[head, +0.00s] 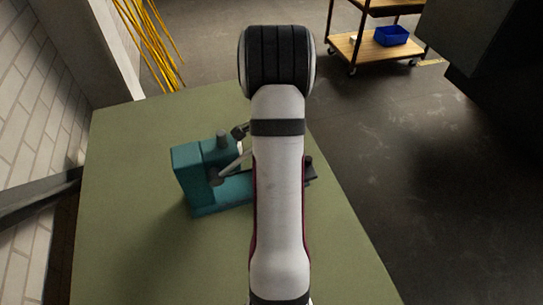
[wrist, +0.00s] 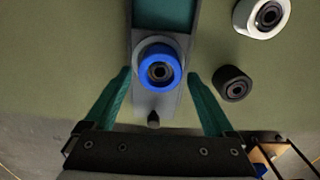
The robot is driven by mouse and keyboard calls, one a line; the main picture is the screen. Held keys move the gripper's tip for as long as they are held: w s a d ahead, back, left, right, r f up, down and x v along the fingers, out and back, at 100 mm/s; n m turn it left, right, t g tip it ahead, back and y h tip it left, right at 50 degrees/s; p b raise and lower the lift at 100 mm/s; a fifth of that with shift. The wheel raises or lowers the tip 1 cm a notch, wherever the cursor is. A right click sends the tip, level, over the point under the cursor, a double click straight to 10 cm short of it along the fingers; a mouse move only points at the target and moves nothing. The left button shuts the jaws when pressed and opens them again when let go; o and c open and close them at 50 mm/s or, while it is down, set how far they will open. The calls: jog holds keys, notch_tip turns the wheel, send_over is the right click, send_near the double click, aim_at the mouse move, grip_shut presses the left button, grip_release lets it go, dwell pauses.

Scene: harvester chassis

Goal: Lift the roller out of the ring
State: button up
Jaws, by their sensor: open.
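A blue roller (wrist: 160,66) with a dark centre sits in a grey ring (wrist: 139,48) on a narrow grey plate in the wrist view. My gripper (wrist: 160,75) is open, with its two green fingers to the left and right of the blue roller. The fingertips look apart from the roller; their height against it is hard to judge. In the head view my arm hides the roller, the ring and the gripper. The teal device (head: 208,188) shows left of my arm there, on the green table.
A black roller (wrist: 233,84) and a white roller (wrist: 262,16) stand on the table right of the plate. A small dark peg (wrist: 153,119) is on the plate's near end. The green tabletop (head: 130,250) is clear at the left front. A wheeled cart (head: 361,47) stands far back.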

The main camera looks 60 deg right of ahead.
jog(key=shift+f, duration=0.75)
jog(key=shift+r, duration=0.1)
jog(key=c, duration=1.2)
jog(key=shift+r, duration=3.5)
jog(key=shift+c, duration=0.2)
